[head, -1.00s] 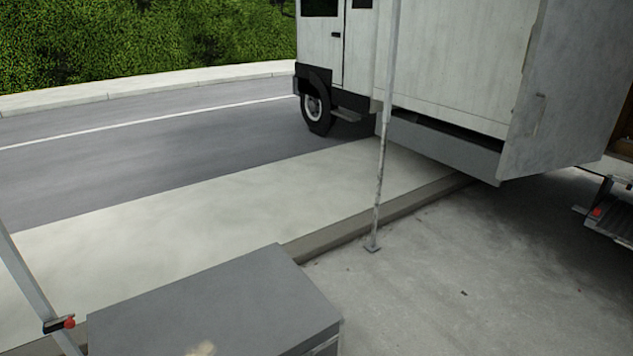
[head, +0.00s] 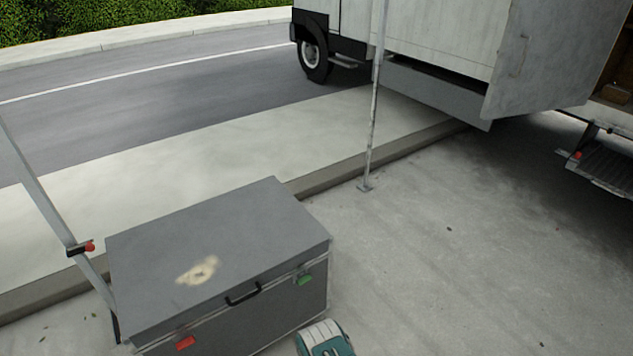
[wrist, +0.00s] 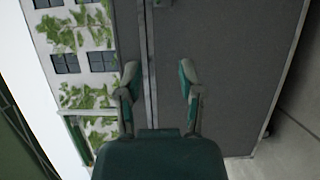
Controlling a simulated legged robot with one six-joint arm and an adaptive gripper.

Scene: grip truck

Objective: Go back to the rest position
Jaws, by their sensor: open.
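My gripper (wrist: 158,80) is open in the wrist view, its two green and grey fingers spread apart with nothing seen between them. Behind the fingers is a large dark grey panel (wrist: 235,60) with a pale metal seam running along its left part. In the head view, a green and white part of my own arm (head: 325,341) shows at the bottom edge, just in front of the grey case. The fingers do not show in the head view.
A grey case (head: 165,240) with a black handle stands on the pavement. A thin pole (head: 371,140) stands beyond it, and another leans at left. A white truck (head: 440,32) with an open door (head: 550,60) is behind. The pavement at right is clear.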

